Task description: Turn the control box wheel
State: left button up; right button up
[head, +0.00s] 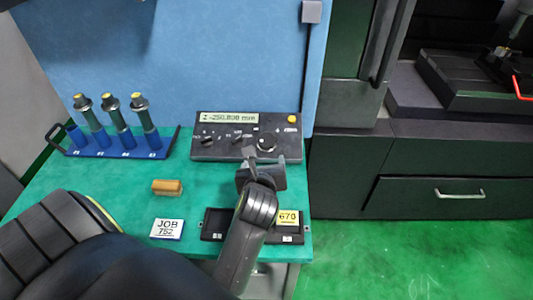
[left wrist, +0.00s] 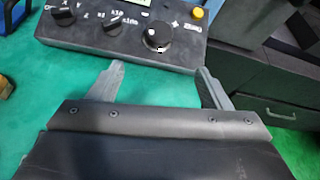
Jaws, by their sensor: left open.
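The control box (head: 222,147) is a dark grey box at the back of the green table, with a display reading about -250.000 mm, several small knobs and a yellow button. Its wheel (head: 267,141) is a round black knob right of the middle; in the left wrist view the wheel (left wrist: 158,36) shows a pale pointer mark. My left gripper (head: 258,160) is just in front of the box, below the wheel in the picture. In the left wrist view the left gripper (left wrist: 158,75) is open and empty, its fingers apart from the wheel. My right gripper is not in view.
A blue rack (head: 115,152) with several tool holders stands left of the box. A dark machine (head: 430,170) stands right of the table.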

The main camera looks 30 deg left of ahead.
pick_arm(q)
jog(key=m, duration=0.1)
send_near(267, 142)
jog(key=shift+m, duration=0.3)
jog(key=x, duration=0.9)
jog(key=shift+w+a+f, duration=0.1)
jog(key=shift+w+a, duration=0.15)
jog(key=shift+w, duration=0.05)
jog(key=c, duration=1)
jog(key=shift+n+y+p, duration=0.3)
jog(key=shift+n+y, duration=0.1)
